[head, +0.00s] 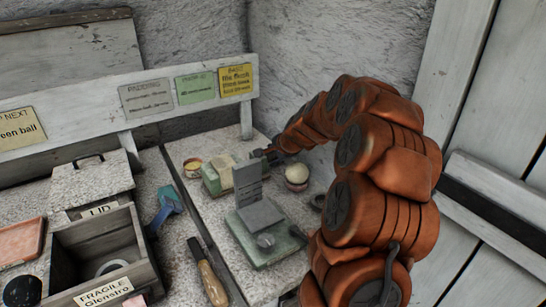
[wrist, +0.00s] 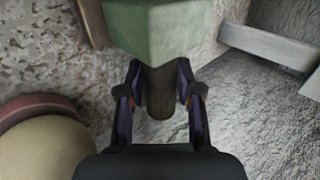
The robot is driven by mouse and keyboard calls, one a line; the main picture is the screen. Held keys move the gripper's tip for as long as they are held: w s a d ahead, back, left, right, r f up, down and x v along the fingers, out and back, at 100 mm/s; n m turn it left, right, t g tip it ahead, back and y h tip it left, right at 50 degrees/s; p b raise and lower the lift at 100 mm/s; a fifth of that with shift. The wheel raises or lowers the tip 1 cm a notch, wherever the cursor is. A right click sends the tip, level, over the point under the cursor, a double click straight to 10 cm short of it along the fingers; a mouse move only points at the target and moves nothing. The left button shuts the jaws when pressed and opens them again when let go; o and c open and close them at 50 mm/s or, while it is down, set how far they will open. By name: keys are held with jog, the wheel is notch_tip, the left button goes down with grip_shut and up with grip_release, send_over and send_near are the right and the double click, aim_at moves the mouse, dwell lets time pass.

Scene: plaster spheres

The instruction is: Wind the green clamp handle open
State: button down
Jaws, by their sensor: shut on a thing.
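The green clamp (head: 212,181) stands on the stone bench near the back wall in the head view, partly behind a grey upright plate. In the wrist view its green block (wrist: 168,35) fills the top middle. A dark, rounded handle (wrist: 160,103) sticks out from under that block. My gripper (wrist: 160,82) has one finger on each side of this handle and is shut on it. In the head view my gripper (head: 266,154) reaches in from the right at the clamp's right end; the handle is too small to make out there.
A pale ball (head: 297,172) sits in a cup just right of my gripper. A green-based fixture with a grey plate (head: 262,215) stands in front of the clamp. A wooden-handled tool (head: 212,284), blue tool (head: 164,208) and open crate (head: 100,237) lie left.

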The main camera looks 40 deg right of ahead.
jog(key=c, duration=0.7)
grip_release()
jog(key=shift+c, duration=0.2)
jog(key=v, duration=1.2)
